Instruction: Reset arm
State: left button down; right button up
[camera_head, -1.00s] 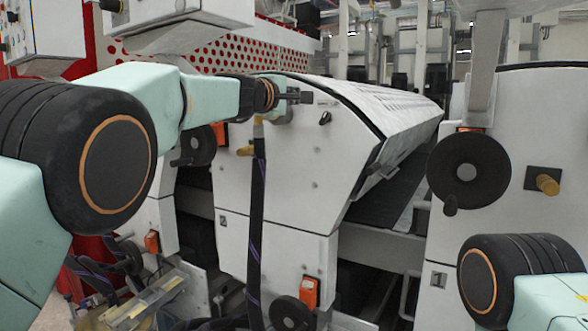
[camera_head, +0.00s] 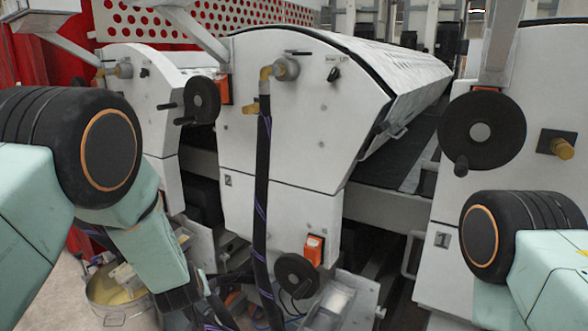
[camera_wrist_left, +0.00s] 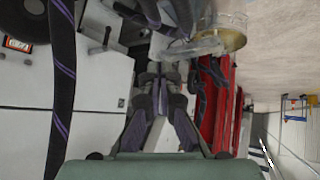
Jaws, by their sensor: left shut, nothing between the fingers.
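My left arm hangs down at the left of the head view, its forearm pointing down and slightly right from the black elbow. My left gripper shows in the left wrist view (camera_wrist_left: 158,78), with its dark fingers shut and nothing between them. It is in front of the white roller coater panel (camera_head: 278,150), which stands upright in the middle of the head view. My right elbow shows at the lower right of the head view. My right gripper is out of frame.
A black hose (camera_head: 262,190) hangs from a yellow-brown fitting on the panel. Black handwheels (camera_head: 482,131) stick out from the machine. A metal pot (camera_head: 118,290) stands on the floor at lower left. An open tray (camera_head: 340,305) is low in the middle.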

pick_arm(q)
jog(key=s+f+m+g, duration=0.1)
jog(key=s+f, duration=0.3)
jog(key=s, duration=0.3)
jog(key=s+f+m+g+h, duration=0.1)
jog(key=s+f+m, duration=0.1)
jog(key=s+f, duration=0.35)
jog(key=s+f+m+g, duration=0.1)
jog(key=s+f+g, duration=0.1)
jog(key=s, duration=0.6)
jog(key=s+f+g, duration=0.2)
jog(key=s, duration=1)
jog(key=s+f+m+g+h, duration=0.1)
jog(key=s+g, duration=0.1)
jog(key=s, duration=1)
jog(key=shift+d+f+g+h, duration=0.2)
jog(key=shift+f+g+h, duration=0.1)
jog(key=shift+f+g, duration=0.1)
jog(key=shift+s+r, duration=0.1)
jog(key=shift+s, duration=0.05)
